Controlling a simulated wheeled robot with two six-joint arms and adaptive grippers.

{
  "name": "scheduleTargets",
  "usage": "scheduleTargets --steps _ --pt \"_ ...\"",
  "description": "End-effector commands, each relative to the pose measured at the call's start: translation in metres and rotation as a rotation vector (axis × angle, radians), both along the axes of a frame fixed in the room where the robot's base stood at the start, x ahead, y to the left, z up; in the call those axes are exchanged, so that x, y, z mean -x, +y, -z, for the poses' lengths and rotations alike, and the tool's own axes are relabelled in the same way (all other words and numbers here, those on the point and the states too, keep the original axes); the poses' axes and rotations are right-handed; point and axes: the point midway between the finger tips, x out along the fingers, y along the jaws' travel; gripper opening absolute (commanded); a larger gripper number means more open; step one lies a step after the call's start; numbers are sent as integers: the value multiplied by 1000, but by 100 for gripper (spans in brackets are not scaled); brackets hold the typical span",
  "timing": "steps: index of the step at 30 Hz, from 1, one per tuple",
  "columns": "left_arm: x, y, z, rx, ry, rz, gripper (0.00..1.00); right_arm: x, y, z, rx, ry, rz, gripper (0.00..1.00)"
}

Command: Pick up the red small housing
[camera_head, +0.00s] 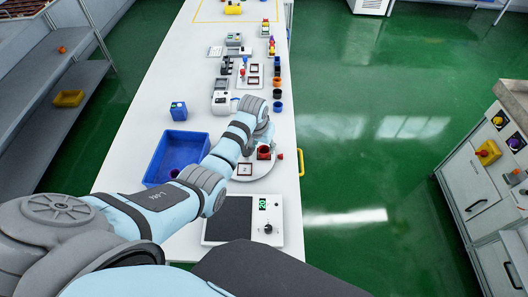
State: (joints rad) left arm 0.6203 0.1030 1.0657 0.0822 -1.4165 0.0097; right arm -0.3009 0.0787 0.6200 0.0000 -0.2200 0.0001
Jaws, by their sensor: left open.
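A small red housing (264,153) stands on a round white plate (258,172) on the long white table. My left arm reaches in from the left, and its gripper (265,143) is right above and behind the red housing, partly hidden by my wrist. The gripper is open. Whether its fingers touch the housing cannot be told at this size. My right gripper is not in view.
A blue bin (178,156) stands left of my forearm, with a small blue box (178,111) behind it. A scale with a green display (268,222) is at the near end. Several small parts and devices line the table's right side farther back.

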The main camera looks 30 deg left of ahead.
Motion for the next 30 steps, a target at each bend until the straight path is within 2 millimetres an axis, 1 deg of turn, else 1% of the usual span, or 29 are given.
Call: scheduleTargets --steps 1,3,5,10,12,15,25,29,30 --pt "-3 0 12 0 3 0 42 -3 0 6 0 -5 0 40" --pt "-5 0 22 0 3 1 42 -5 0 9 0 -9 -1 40" --pt "-6 0 24 0 1 2 42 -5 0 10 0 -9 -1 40" --pt "-6 -1 23 -1 0 2 42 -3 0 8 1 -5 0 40" --pt "-6 -1 23 -1 0 3 31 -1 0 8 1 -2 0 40" --pt "-6 -1 22 -1 1 3 18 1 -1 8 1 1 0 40" --pt "-6 -1 21 0 1 3 18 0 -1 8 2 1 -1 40" --pt "-7 -1 10 0 -1 3 18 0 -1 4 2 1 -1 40" --pt "-7 -1 4 0 -1 3 18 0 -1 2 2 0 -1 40"
